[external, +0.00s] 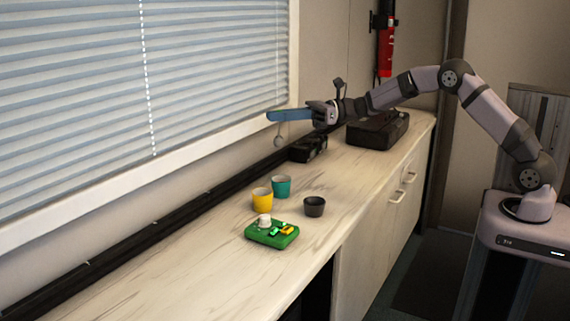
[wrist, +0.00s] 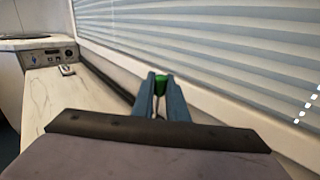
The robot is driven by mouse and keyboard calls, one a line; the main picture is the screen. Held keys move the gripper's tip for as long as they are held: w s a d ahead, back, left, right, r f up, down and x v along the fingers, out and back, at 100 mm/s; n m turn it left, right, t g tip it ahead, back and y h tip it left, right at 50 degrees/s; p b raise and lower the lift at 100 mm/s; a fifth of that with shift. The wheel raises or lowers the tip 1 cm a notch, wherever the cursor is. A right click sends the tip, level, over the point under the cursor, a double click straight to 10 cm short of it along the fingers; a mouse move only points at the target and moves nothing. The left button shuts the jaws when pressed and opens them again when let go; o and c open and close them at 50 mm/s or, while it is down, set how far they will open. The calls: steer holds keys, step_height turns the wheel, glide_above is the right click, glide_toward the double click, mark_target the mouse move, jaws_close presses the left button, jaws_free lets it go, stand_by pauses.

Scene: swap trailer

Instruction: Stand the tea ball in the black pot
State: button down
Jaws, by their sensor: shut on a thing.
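My gripper (external: 270,115) is at the upper middle of the external view, reaching left high above the counter near the window. Its blue fingers are shut on the tea ball (external: 278,141), which hangs just below the fingertips as a small silvery piece on a thin stem. In the wrist view a green part (wrist: 160,83) shows between the fingertips (wrist: 160,78), with a thin light stem below it. The black pot (external: 314,207) is small and round and stands upright on the counter, below and to the right of the gripper. Its inside looks dark.
A yellow cup (external: 262,200) and a teal cup (external: 281,187) stand left of the pot. A green tray (external: 262,238) with a white piece and small blocks lies in front. A dark box (external: 309,148) and black case (external: 378,130) stand behind. The counter front is clear.

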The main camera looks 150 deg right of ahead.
steer(key=r+p, duration=0.2)
steer(key=p, duration=0.1)
steer(key=shift+w+a, duration=0.15)
steer(key=shift+w, duration=0.2)
steer(key=w+a+f+p, duration=0.2)
steer(key=a+p, duration=0.4)
steer(key=p, duration=0.1)
steer(key=w+a+f+p, duration=0.2)
steer(key=a+f+p, duration=0.1)
steer(key=a+p, duration=0.4)
steer(key=shift+a+f+n+g+p, duration=0.25)
steer(key=shift+f+n+g+p, duration=0.1)
steer(key=shift+p, duration=0.2)
steer(key=shift+f, duration=0.2)
step_height(320, 180, down, 10)
steer(key=b, duration=0.7)
steer(key=shift+b, duration=0.4)
steer(key=shift+r, duration=0.1)
